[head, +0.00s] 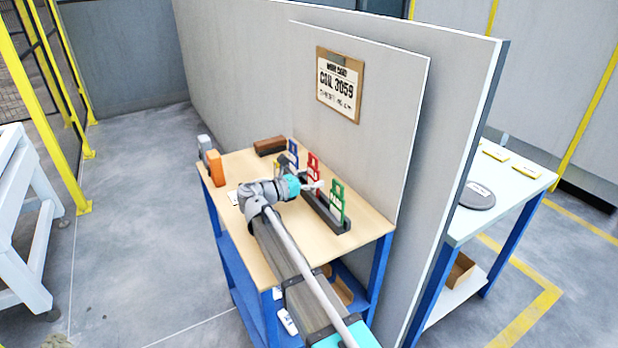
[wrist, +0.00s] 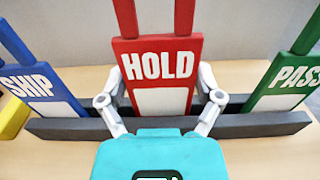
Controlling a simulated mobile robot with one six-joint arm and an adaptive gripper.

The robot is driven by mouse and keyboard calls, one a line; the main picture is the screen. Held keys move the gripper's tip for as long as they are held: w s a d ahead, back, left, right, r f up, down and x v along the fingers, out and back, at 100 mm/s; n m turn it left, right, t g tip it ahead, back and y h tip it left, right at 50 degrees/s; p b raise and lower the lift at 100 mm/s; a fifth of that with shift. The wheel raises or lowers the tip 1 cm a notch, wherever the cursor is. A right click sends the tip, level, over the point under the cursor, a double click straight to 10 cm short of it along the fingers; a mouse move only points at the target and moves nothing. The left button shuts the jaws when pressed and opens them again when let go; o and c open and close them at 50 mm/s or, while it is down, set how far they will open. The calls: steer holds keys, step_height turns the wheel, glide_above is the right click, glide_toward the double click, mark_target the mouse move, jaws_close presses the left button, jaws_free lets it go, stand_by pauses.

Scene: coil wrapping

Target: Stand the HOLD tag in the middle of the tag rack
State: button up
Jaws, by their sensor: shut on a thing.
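The red HOLD tag (wrist: 160,72) stands upright in the middle of the dark tag rack (wrist: 240,126), between the other two tags. It also shows in the head view (head: 313,163). My gripper (wrist: 160,100) is shut on the HOLD tag, with one finger at each side edge. In the head view the rack (head: 330,218) lies along the workbench near the wall panel.
The workbench (head: 350,243) also holds an orange block (head: 215,168), a grey item (head: 204,145) and a brown block (head: 270,146). A work card reading COIL 3059 (head: 338,85) hangs on the panel behind. A yellow thing (wrist: 12,116) lies left of the rack.

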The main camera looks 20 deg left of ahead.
steer(key=shift+f+b, duration=0.3)
steer(key=shift+f, duration=0.15)
steer(key=o, duration=0.8)
steer(key=shift+s+a, duration=0.1)
steer(key=v, duration=1.1)
steer(key=shift+s+a, duration=0.25)
